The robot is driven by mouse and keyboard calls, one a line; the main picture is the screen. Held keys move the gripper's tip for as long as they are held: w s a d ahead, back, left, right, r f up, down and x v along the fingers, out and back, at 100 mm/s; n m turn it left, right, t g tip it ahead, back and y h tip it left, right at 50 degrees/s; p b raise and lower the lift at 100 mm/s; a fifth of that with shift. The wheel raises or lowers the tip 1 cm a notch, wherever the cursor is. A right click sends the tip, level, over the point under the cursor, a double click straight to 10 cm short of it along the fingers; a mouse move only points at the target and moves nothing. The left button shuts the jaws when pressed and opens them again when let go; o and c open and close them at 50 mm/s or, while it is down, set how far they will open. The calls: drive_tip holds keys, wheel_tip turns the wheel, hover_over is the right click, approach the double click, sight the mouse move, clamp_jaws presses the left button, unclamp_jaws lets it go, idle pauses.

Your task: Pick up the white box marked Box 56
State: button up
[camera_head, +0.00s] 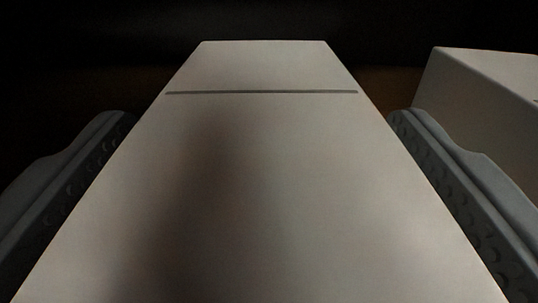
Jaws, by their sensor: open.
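A white box (260,190) fills the middle of the view between the two fingers of my gripper (262,140). A thin dark line runs across its top near the far end. No label or number shows on the part in view, so I cannot tell whether it is Box 56. My gripper is open, with one grey, dimpled finger along each side of the box. The fingers lie very close to its sides; I cannot tell whether they touch. The near end of the box is cut off by the bottom of the frame.
A second white box (485,90) stands at the right, just beyond my right finger, partly out of frame. A dark brownish surface shows faintly behind the boxes. The background is nearly black, and what is there cannot be made out.

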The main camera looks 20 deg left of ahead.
drive_tip(key=shift+w+a, duration=0.15)
drive_tip(key=shift+w, duration=0.4)
drive_tip(key=c, duration=1.2)
drive_tip(key=shift+r, duration=0.1)
